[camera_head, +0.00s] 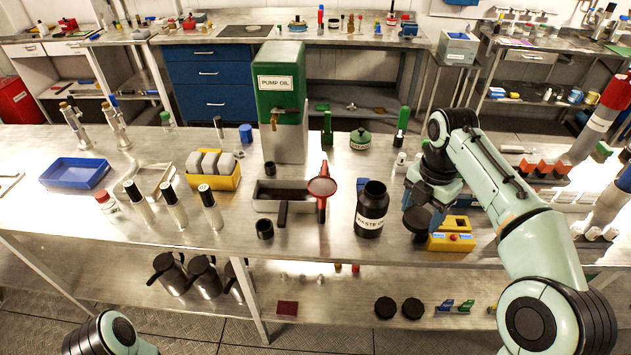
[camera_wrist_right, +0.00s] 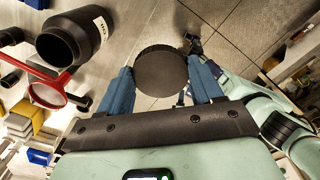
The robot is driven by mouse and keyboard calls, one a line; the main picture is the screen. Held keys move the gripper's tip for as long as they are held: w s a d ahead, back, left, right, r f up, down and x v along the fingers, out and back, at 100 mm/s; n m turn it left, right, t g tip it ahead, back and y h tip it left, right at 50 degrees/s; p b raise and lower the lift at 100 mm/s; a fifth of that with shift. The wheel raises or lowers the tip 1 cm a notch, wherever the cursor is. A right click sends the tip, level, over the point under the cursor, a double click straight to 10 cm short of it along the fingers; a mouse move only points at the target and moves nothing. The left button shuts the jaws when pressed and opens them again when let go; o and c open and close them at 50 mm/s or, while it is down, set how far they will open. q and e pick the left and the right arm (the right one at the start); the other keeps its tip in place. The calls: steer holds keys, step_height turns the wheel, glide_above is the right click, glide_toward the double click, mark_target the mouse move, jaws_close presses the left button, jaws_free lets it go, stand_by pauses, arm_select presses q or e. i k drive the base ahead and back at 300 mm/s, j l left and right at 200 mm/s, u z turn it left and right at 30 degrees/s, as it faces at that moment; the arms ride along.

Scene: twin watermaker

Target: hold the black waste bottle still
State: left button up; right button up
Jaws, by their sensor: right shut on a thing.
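The black waste bottle (camera_head: 370,213) stands upright on the steel bench, its mouth open and its white label partly readable. It also shows at the upper left of the right wrist view (camera_wrist_right: 88,38). My right gripper (camera_head: 418,212) is to the right of the bottle, apart from it. In the wrist view its two blue fingers (camera_wrist_right: 162,78) are shut on a round black lid (camera_wrist_right: 160,68). The lid also shows in the head view (camera_head: 415,220). Nothing is seen touching the bottle. My left gripper is out of view; only part of my left arm shows at the bottom left.
A yellow box (camera_head: 448,242) is close right, under my right gripper. The green pump oil tank (camera_head: 281,90) rises behind. The bench front edge is near the bottle.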

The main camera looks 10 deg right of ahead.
mark_target(373, 200)
steer(key=i+l, duration=0.15)
steer(key=i, duration=0.35)
steer(key=i+l, duration=0.2)
steer(key=i, duration=0.25)
